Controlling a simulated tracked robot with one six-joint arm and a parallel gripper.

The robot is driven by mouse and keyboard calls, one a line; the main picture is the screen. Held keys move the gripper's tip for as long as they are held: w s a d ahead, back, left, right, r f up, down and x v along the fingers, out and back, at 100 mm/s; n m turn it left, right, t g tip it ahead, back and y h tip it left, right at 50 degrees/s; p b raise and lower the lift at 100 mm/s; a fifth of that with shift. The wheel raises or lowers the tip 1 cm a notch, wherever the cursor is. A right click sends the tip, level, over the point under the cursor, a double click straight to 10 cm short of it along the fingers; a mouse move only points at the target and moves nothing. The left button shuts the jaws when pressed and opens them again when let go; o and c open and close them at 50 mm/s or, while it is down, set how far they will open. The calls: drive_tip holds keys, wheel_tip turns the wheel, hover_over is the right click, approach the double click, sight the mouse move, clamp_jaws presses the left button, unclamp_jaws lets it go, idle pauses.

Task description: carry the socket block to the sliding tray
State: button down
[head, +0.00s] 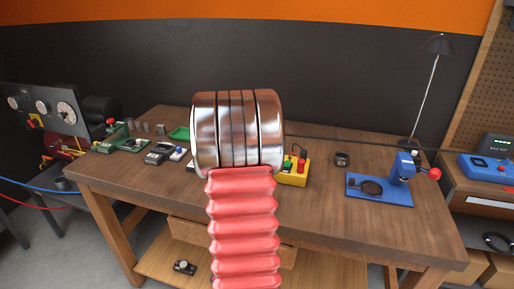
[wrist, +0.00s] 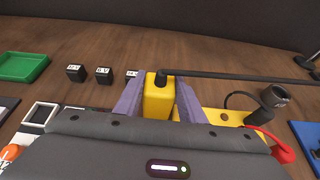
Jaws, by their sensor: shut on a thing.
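My gripper (wrist: 160,92) shows in the wrist view as two purple fingers, shut on a yellow block (wrist: 157,103), which I take for the socket block. The block has a black cap with a dark cable or rod running right from it. More yellow shows right of the fingers; I cannot tell whether it is the same piece. In the head view my arm hides the gripper, and a yellow box (head: 294,179) with red and black knobs shows beside it. A green tray (wrist: 22,67) lies at the left; I cannot tell whether it is the sliding tray.
Small dark labelled blocks (wrist: 103,75) stand left of the gripper on the wooden bench (head: 325,213). A blue press (head: 385,189) stands at the right, near a small dark cup (head: 342,159). Bench room is clear in front of the cup. A wooden drawer-like part (head: 190,232) shows below.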

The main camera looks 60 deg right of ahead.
drive_tip(key=shift+w+a, duration=0.1)
drive_tip(key=shift+w, duration=0.15)
drive_tip(key=shift+f, duration=1.85)
drive_tip(key=c, duration=1.2)
unclamp_jaws()
drive_tip(key=shift+s+f, duration=0.1)
drive_tip(key=shift+f, duration=0.05)
drive_tip(key=shift+o, duration=0.2)
drive_tip(key=shift+s, duration=0.1)
drive_tip(key=shift+r, duration=0.2)
drive_tip(key=shift+a+r, duration=0.1)
drive_tip(key=shift+a, duration=0.05)
drive_tip(key=v, duration=1.1)
drive_tip(key=shift+a, duration=0.25)
drive_tip(key=shift+s, duration=0.1)
